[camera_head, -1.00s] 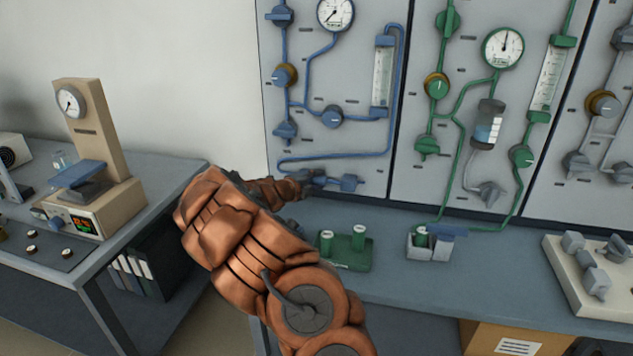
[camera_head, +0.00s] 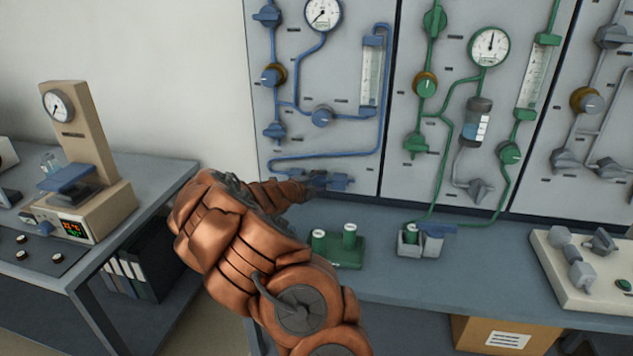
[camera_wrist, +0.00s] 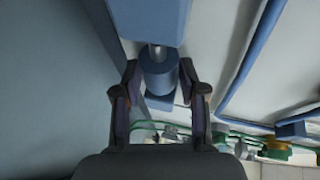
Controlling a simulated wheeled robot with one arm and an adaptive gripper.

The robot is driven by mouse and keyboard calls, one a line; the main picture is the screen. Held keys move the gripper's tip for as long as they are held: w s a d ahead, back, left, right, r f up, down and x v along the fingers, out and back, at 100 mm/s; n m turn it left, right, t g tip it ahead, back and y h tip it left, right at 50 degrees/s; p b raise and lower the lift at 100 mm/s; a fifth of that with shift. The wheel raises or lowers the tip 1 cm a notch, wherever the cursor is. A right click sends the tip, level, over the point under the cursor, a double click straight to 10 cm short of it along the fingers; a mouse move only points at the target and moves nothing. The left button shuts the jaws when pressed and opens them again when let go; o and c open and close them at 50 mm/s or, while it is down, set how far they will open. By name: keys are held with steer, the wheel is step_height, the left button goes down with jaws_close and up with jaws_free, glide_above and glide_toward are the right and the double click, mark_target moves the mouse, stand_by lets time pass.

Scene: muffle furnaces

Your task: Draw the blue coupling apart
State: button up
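The blue coupling shows in the wrist view as a blue cylinder (camera_wrist: 158,75) joined by a short bare metal rod (camera_wrist: 155,52) to a larger blue block (camera_wrist: 150,20). My gripper (camera_wrist: 159,78) has its two dark fingers on either side of the cylinder, the tips bent inward against its sides. In the head view the blue coupling (camera_head: 337,182) sits low on the blue-piped panel, at the end of my brown arm. My gripper and part of the coupling are small and partly hidden there.
A green holder (camera_head: 345,256) with two green-and-white cylinders stands on the bench below. A small grey holder (camera_head: 418,243) stands right of it. Blue pipe (camera_head: 300,157) runs just above the coupling. A side table (camera_head: 165,180) with a beige instrument is at left.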

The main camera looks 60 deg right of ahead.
steer(key=shift+o, duration=1.2)
steer(key=shift+w+a, duration=0.1)
steer(key=shift+w, duration=0.05)
steer(key=shift+a, duration=0.1)
steer(key=v, duration=1.1)
steer(key=shift+a, duration=0.4)
steer(key=shift+r, duration=0.15)
